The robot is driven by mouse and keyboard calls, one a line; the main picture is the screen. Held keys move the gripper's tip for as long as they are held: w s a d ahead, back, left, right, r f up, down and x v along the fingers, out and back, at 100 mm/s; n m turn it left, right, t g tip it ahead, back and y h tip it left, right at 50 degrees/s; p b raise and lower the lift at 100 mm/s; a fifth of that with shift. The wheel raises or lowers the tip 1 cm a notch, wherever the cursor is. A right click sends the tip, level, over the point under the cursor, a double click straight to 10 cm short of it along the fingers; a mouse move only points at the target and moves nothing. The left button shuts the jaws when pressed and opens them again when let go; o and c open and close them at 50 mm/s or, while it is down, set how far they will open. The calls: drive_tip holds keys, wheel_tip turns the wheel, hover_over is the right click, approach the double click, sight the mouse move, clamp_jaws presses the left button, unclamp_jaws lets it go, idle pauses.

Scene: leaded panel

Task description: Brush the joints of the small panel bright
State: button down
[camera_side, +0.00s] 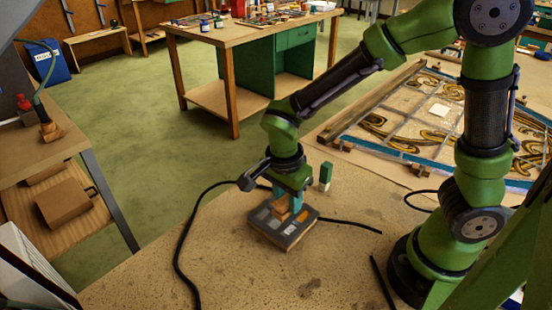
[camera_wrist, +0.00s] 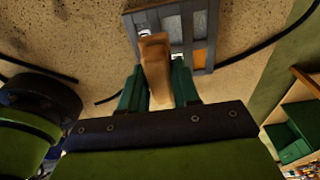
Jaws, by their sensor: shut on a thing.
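The small panel (camera_side: 294,236) lies flat on the worktop, with grey lead strips around several panes, one of them orange. It also shows at the top of the wrist view (camera_wrist: 208,22), partly hidden by the brush and my fingers. My gripper (camera_side: 290,192) points down over the panel, its teal fingers shut on a wooden brush (camera_side: 281,206). In the wrist view the brush's wooden body (camera_wrist: 155,70) sits between the two fingers and reaches over the panel's left part. The brush is at or just above the panel; I cannot tell whether its bristles touch.
Black cables (camera_side: 180,240) lie on the worktop (camera_side: 330,270) to the left and right. A large leaded panel (camera_side: 430,125) lies behind at the right. The worktop in front is clear.

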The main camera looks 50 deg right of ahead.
drive_tip(key=shift+r, duration=2.35)
